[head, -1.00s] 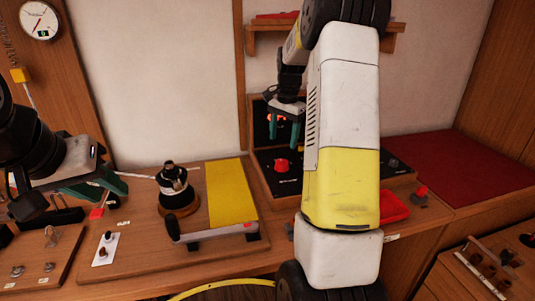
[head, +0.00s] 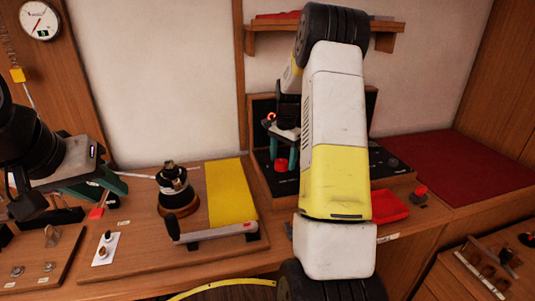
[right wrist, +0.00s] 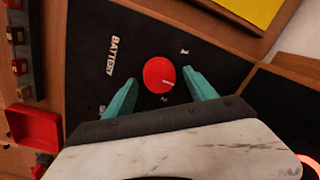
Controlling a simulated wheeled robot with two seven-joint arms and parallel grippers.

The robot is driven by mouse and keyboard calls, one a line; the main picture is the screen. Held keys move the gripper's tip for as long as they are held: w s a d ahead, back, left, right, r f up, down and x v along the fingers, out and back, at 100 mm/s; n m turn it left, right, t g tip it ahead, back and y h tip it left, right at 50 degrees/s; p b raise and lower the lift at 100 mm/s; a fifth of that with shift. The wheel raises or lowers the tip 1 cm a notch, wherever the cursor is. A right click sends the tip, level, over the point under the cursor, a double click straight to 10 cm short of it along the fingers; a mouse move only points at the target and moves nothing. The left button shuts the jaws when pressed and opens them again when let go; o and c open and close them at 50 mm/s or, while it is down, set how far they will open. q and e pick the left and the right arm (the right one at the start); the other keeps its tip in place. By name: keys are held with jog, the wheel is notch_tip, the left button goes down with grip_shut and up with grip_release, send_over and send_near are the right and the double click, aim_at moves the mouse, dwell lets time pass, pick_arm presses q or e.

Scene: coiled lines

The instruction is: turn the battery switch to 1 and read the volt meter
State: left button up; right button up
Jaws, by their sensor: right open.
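The battery switch is a round red knob (right wrist: 158,74) on a black panel lettered BATTERY. Its white mark points to the lower right in the right wrist view, between the 1 (right wrist: 184,51) and the 2 below the knob. In the head view the knob (head: 281,165) is partly hidden. My right gripper (right wrist: 160,92) is open, its teal fingers on either side of the knob; I cannot tell whether they touch it. It also shows in the head view (head: 283,158). My left gripper (head: 108,184) is over the bench at left; its jaws are unclear. A round white dial (head: 40,21), possibly the volt meter, hangs upper left; its reading is too small.
A red lamp (head: 271,117) glows on the upright panel. A black winch (head: 174,188) and a yellow strip (head: 231,192) are on the bench at left. A red tray (head: 391,206) is at right. A shelf (head: 385,41) hangs above.

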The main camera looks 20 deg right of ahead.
jog(key=c, duration=1.4)
jog(key=shift+n, duration=0.3)
jog(key=n, duration=0.5)
jog(key=shift+w, duration=0.15)
jog(key=n, duration=0.6)
jog(key=shift+a+g, duration=0.1)
jog(key=shift+g, duration=0.2)
jog(key=shift+w+n, duration=0.1)
jog(key=shift+n, duration=0.2)
jog(key=o, duration=1.4)
